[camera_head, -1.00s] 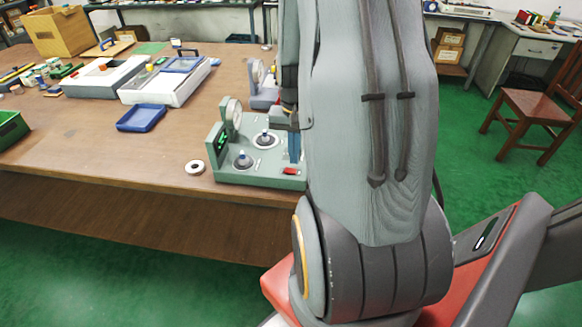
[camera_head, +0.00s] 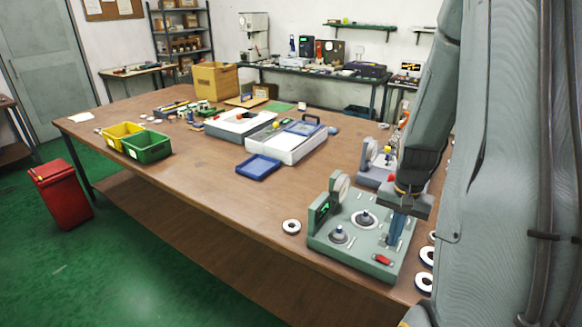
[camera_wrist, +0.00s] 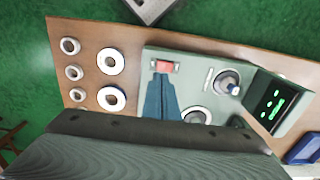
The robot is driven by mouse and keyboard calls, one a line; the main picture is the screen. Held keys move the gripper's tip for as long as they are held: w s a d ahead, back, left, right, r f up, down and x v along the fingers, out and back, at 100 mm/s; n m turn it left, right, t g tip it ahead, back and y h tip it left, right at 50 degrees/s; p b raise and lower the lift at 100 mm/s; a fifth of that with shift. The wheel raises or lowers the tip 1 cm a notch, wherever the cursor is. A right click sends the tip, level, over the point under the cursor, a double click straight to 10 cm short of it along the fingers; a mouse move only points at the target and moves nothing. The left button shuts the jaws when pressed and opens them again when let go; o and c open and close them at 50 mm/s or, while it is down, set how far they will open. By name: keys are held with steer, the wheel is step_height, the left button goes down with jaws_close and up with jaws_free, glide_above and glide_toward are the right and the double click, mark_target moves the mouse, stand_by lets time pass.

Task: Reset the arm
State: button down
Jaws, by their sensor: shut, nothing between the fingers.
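My gripper (camera_head: 396,235) is above the right part of a grey-green test station (camera_head: 333,252) in the head view. Its blue fingers are together and hold nothing. In the wrist view my gripper (camera_wrist: 160,82) points at the red button (camera_wrist: 164,66) near the edge of the station (camera_wrist: 205,55); I cannot tell whether they touch. The station carries a dial gauge (camera_head: 338,187), a small display with green marks (camera_wrist: 277,98) and two round posts with blue tops. My arm hides part of the table on the right.
Several bearing rings (camera_wrist: 111,61) lie beside the station, and one ring (camera_head: 291,226) lies on its other side. A blue tray (camera_head: 258,167), white cases (camera_head: 293,150), a green bin (camera_head: 146,147) and a yellow bin (camera_head: 117,134) stand on the table. The table's front middle is clear.

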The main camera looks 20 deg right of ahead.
steer(key=s+a+r+n+b, duration=0.1)
steer(key=a+n+b, duration=0.1)
steer(key=a, duration=0.6)
steer(key=a+r+n+t+b, duration=0.1)
steer(key=a+n, duration=0.3)
steer(key=a, duration=0.4)
steer(key=s+a+r+n+b, duration=0.1)
steer(key=a+n+b, duration=0.2)
steer(key=a, duration=0.5)
steer(key=shift+s+a+r+n+b, duration=0.2)
steer(key=shift+s+a+n+b, duration=0.1)
steer(key=shift+n, duration=0.2)
